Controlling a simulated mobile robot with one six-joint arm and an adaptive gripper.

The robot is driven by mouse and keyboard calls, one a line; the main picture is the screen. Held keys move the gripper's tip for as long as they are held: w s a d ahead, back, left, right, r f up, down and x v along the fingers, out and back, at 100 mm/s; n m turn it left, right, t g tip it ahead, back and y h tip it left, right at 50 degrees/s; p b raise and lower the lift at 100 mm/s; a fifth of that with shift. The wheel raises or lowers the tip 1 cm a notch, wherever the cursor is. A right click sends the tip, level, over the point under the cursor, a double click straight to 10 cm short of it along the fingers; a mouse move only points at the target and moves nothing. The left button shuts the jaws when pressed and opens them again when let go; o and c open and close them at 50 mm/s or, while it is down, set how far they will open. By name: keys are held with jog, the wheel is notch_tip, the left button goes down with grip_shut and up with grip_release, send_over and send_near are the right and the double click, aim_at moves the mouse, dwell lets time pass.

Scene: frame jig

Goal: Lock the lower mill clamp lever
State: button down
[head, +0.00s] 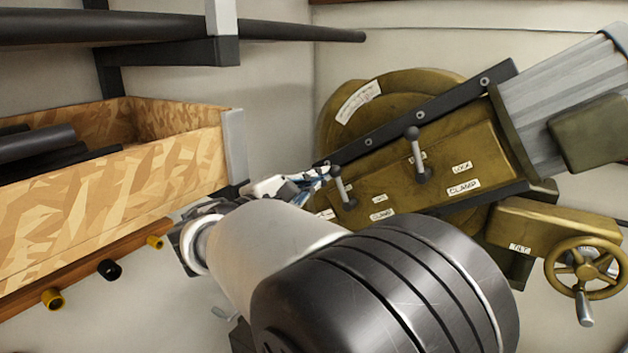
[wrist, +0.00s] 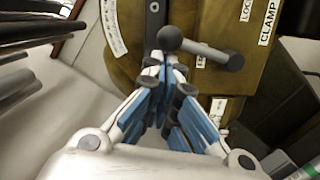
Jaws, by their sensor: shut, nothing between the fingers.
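LOCK and CLAMP labels (wrist: 268,22) show beyond the pivot.
A second, upper lever (head: 418,160) stands to the right on the same head. A handwheel (head: 585,268) is at lower right. A wooden bin (head: 110,180) holding dark bars is at left, with a bar rack (head: 180,30) above it. My arm covers the lower middle.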

aim_at(335, 172)
jog(key=shift+s+d+r+m+b, duration=0.2)
jog(key=shift+d+r+m+b, duration=0.1)
jog(key=shift+m+b, duration=0.5)
jog(key=d+m+b, duration=0.1)
jog(key=m+b, duration=0.1)
jog(key=b, duration=0.1)
jog(key=s+d+r+m+b, duration=0.1)
jog(key=b, duration=0.2)
jog(key=s+d+m+b, duration=0.1)
jog(key=m+b, duration=0.1)
jog(key=b, duration=0.1)
jog(key=shift+r+m+g, duration=0.25)
jog(key=shift+m+g, duration=0.05)
jog(key=shift+g, duration=0.1)
jog(key=s+d+m+b, duration=0.1)
jog(key=m+b, duration=0.1)
jog(key=b, duration=0.1)
jog(key=s+d+m+y+b, duration=0.1)
jog(key=d+m+b, duration=0.1)
jog(key=b, duration=0.2)
jog(key=s+d+m+b, duration=0.1)
jog(key=m+b, duration=0.2)
jog(key=shift+d+y+b, duration=0.25)
jog(key=shift+y+b, duration=0.05)
jog(key=shift+b, duration=0.05)
jog(key=shift+s, duration=0.1)
